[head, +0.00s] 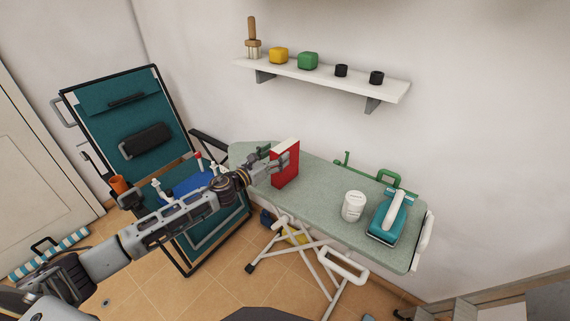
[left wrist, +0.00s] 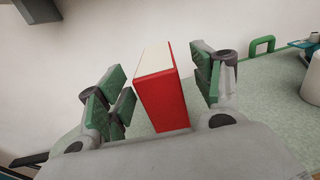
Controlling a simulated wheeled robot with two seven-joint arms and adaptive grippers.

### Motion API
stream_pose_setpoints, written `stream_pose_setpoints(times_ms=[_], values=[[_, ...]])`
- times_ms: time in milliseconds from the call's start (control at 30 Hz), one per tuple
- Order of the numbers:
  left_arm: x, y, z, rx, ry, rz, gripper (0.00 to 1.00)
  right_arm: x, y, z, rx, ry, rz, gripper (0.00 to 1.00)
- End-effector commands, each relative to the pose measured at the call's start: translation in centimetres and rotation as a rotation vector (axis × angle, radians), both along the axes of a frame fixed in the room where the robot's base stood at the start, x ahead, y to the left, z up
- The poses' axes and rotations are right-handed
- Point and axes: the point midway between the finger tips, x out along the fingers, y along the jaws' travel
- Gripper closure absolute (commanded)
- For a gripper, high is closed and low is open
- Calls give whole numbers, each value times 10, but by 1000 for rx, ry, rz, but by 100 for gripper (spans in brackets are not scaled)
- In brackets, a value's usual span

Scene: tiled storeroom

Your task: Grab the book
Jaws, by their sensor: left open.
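The book (head: 286,163) is red with pale page edges. It stands upright on the green-grey top of an ironing board (head: 325,192). My left gripper (head: 272,160) is at the book, reaching in from the left. In the left wrist view the book (left wrist: 163,92) stands between the open fingers of my left gripper (left wrist: 160,90), with a gap visible on both sides. The fingers have green pads. My right gripper is not in view.
A white canister (head: 353,206) and a teal iron (head: 390,216) stand on the board to the right of the book. A teal folding chair (head: 130,115) stands to the left. A wall shelf (head: 320,78) with small items hangs above the board.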

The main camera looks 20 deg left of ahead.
Motion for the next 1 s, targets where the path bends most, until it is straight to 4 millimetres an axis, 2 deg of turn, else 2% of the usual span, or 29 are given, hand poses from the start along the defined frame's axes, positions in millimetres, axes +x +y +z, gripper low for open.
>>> stream_pose_setpoints(times_ms=[300,667,1000], values=[[7,-3,0,2,-1,-1,34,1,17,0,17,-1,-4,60],[9,-4,0,1,0,0,34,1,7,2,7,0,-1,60],[30,-11,2,0,-1,0,34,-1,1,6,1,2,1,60]])
